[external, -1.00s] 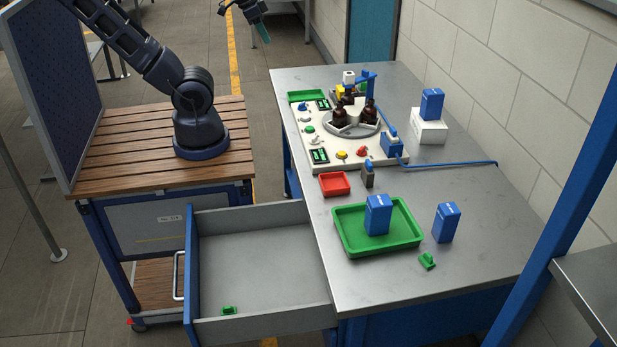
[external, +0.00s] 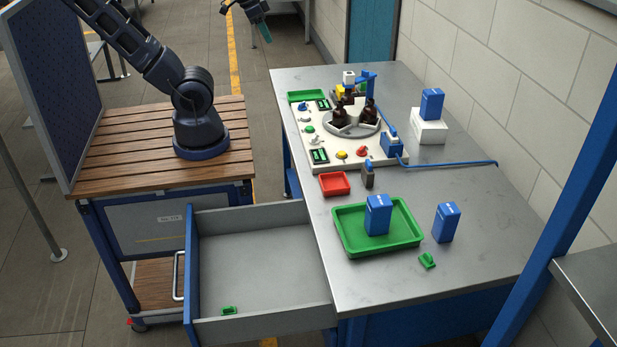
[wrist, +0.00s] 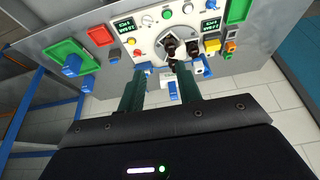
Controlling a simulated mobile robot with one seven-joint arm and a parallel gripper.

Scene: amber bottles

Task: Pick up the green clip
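One green clip (external: 427,260) lies on the metal table near its front edge, right of the green tray. Another green clip (external: 229,310) lies in the open drawer, near its front wall. My gripper (external: 262,28) is high at the top of the external view, far from both clips. In the wrist view my gripper (wrist: 160,90) shows two dark green fingers spread apart with nothing between them. I cannot make out either clip in the wrist view.
The green tray (external: 350,245) holds a blue box (external: 378,214). Another blue box (external: 446,222) stands beside it. A red tray (external: 334,184) and a white panel with amber bottles (external: 369,112) lie further back. The grey drawer (external: 260,250) is open and mostly empty.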

